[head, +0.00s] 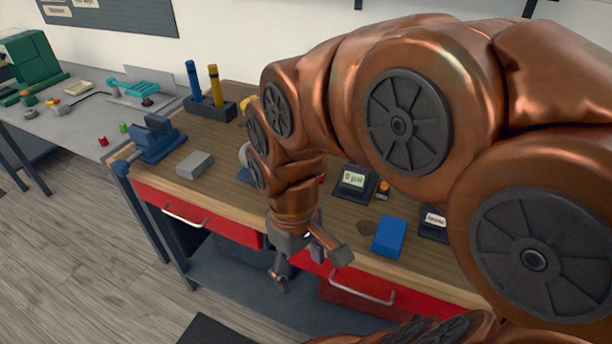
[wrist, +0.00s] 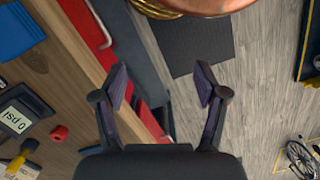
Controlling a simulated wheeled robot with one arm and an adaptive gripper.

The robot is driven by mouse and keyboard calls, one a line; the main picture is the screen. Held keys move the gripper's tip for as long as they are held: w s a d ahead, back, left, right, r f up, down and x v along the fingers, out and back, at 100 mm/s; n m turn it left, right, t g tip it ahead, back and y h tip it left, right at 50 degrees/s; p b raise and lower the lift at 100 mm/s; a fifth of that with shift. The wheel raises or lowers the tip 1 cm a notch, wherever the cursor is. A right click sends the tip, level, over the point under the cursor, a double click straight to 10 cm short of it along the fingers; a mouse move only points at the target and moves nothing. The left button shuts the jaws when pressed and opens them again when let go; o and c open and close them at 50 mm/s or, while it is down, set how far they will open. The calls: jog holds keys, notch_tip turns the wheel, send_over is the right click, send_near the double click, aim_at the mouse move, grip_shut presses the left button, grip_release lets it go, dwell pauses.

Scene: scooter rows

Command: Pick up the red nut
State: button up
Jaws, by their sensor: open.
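A small round red nut (wrist: 59,133) with a dark centre lies on the wooden bench (wrist: 30,75) in the wrist view, beside a black gauge block marked "0 psi" (wrist: 17,118). In the head view only a sliver of red (head: 322,178) shows beside my arm, which hides most of that spot. Another small red piece (head: 103,141) stands on the grey bench at the left, beside a green one (head: 123,128). My gripper (head: 311,270) is open and empty in front of the bench's red drawers. In the wrist view its fingers (wrist: 161,85) are spread over the floor and drawer edge.
A blue block (head: 389,237) and the gauge blocks stand right of my arm. A blue vise (head: 155,138), a grey block (head: 195,164) and a holder with blue and yellow tools (head: 210,106) are at the left. Drawer handles (head: 362,290) stick out in front.

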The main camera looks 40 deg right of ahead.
jog(key=w+d+r+n+t, duration=0.1)
jog(key=w+d+n, duration=0.3)
jog(key=w, duration=0.5)
jog(key=w+d+n, duration=0.2)
jog(key=w+d, duration=0.3)
jog(key=w, duration=0.3)
jog(key=w+d+f+n, duration=0.1)
jog(key=w+d, duration=0.2)
jog(key=d, duration=0.2)
jog(key=w+d+f+n, duration=0.1)
jog(key=w+d, duration=0.2)
jog(key=d, duration=0.2)
jog(key=w+d+f+n, duration=0.1)
jog(key=w+d+f, duration=0.1)
jog(key=d, duration=0.3)
jog(key=shift+w+d+f+t+p, duration=0.1)
jog(key=shift+w+d+t+p, duration=0.15)
jog(key=shift+w+p, duration=0.2)
jog(key=shift+a+f+p, duration=0.2)
jog(key=shift+f+p, duration=0.1)
jog(key=shift+f, duration=0.45)
jog(key=shift+a+f+p, duration=0.15)
jog(key=shift+f+p, duration=0.15)
jog(key=shift+f, duration=0.4)
notch_tip(320, 180, down, 4)
jog(key=shift+w+a+p, duration=0.15)
jog(key=shift+p, duration=0.5)
jog(key=shift+c, duration=0.4)
jog(key=c, duration=1)
